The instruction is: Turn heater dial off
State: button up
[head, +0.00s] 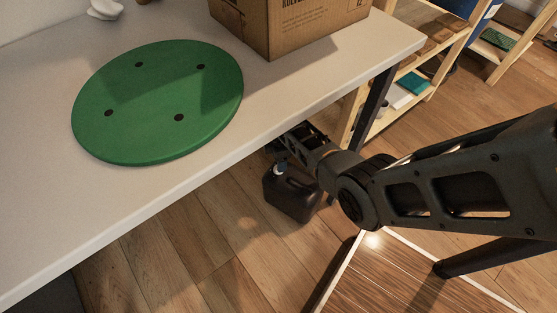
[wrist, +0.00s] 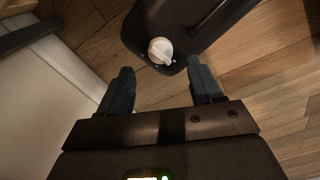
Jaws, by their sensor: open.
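A white round knob or cap (wrist: 160,51) with a small pointed tab sits on a dark body (wrist: 182,16) in the wrist view. In the head view that dark brown body (head: 292,194) looks like a jerrycan with a handle, standing on the floor below the table edge, its white cap (head: 280,169) near the top. I cannot see a heater for certain. My gripper (wrist: 160,66) is open, with the white knob just ahead of and between its fingertips. No contact shows. In the head view the table edge partly hides my gripper.
The white table (head: 40,220) holds a green round board (head: 160,100) and a cardboard box (head: 290,22). Its edge lies close to my arm. A dark table leg (head: 375,105) and wooden shelves (head: 432,60) stand behind. Wooden floor (head: 210,260) is open in front.

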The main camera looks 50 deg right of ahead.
jog(key=shift+r+p, duration=0.35)
jog(key=shift+r, duration=0.95)
